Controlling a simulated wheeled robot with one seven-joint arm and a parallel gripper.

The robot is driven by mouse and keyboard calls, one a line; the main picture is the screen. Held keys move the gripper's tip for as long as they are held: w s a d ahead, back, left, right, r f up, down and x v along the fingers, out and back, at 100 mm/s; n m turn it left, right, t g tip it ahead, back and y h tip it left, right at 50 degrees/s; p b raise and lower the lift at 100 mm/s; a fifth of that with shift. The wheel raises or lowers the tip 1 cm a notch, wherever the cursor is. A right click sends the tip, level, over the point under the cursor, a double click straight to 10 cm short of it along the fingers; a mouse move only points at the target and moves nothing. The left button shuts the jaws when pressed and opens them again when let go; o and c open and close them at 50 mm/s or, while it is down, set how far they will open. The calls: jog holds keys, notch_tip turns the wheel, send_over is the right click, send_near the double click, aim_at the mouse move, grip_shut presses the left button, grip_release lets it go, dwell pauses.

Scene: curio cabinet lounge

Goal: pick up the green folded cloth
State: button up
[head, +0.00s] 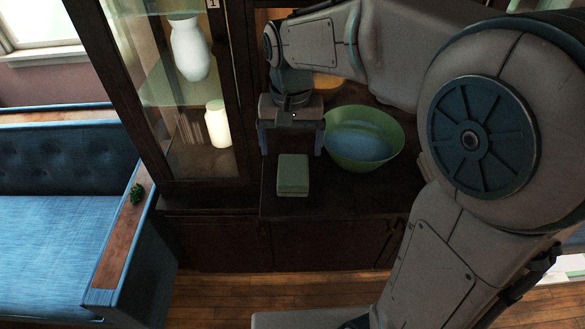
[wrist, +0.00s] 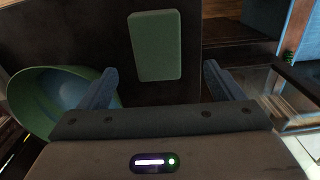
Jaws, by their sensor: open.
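The green folded cloth (head: 293,175) lies flat on the dark cabinet top near its front edge, a small rectangular block. It also shows in the wrist view (wrist: 155,46), upper middle. My gripper (head: 290,150) is open and empty, its two fingers apart, above the cabinet top and just behind the cloth in the head view. In the wrist view the cloth appears beyond the fingertips (wrist: 158,78), roughly in line with the gap between them. The cloth is fully in view and not between the fingers.
A green bowl (head: 364,138) with a blue inside stands right of the cloth, close to my gripper. A glass cabinet (head: 165,95) holding white vases (head: 190,48) rises on the left. A blue sofa (head: 50,240) with a small green object (head: 137,194) on its arm stands far left.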

aim_at(293, 169)
notch_tip(293, 169, down, 2)
jog(key=shift+f, duration=0.15)
jog(key=shift+s+d+f+p, duration=0.1)
jog(key=shift+f+p, duration=0.25)
jog(key=shift+f, duration=1.05)
jog(key=shift+d+f+p, duration=0.1)
jog(key=shift+f+p, duration=0.25)
jog(key=shift+f, duration=1.05)
jog(key=c, duration=1.1)
